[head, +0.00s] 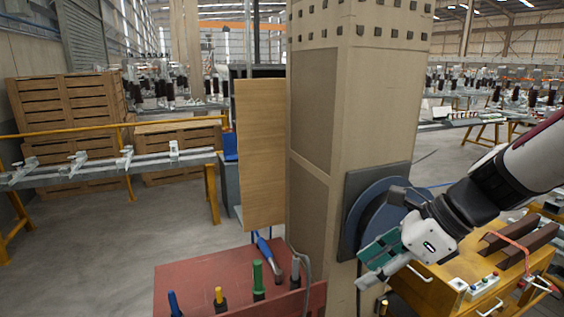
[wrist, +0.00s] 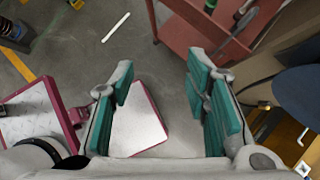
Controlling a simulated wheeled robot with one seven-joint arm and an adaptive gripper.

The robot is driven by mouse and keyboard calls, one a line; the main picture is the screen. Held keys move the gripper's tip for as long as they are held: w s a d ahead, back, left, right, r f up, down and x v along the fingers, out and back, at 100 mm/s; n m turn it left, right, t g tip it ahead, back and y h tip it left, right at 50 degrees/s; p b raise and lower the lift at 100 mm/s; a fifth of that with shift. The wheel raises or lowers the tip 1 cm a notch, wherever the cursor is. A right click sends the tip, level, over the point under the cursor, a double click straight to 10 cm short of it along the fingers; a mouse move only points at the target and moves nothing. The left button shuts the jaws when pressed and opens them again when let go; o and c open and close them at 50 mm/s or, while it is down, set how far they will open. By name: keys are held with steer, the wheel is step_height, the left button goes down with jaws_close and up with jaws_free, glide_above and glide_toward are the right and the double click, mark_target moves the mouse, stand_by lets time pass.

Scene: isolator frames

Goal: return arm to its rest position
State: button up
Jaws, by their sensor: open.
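My gripper (head: 378,265) is at the lower right in the head view, with my arm reaching in from the right edge. It hangs in front of the wooden pillar and the blue disc on it. In the wrist view its two teal-padded fingers (wrist: 165,95) stand wide apart. Nothing is held between them. The view between them looks down to the grey floor and a white panel with a magenta edge.
A red cart (head: 205,277) with upright tools stands at the bottom centre; its corner shows in the wrist view (wrist: 197,35). The beige pillar (head: 370,110) with a blue disc (head: 368,205) rises close behind my gripper. A yellow bench (head: 440,290) is below right. Left floor is open.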

steer(key=s+d+r+n+t+h+b, duration=0.1)
steer(key=s+n+h, duration=0.5)
steer(key=n, duration=1.7)
steer(key=s+d+r+t, duration=0.1)
steer(key=s+d+r, duration=0.1)
steer(key=s, duration=0.3)
steer(key=shift+d+r+t+h+b, duration=0.35)
steer(key=shift+r+t+h+b, duration=0.05)
steer(key=shift+r, duration=0.25)
steer(key=shift+s, duration=0.15)
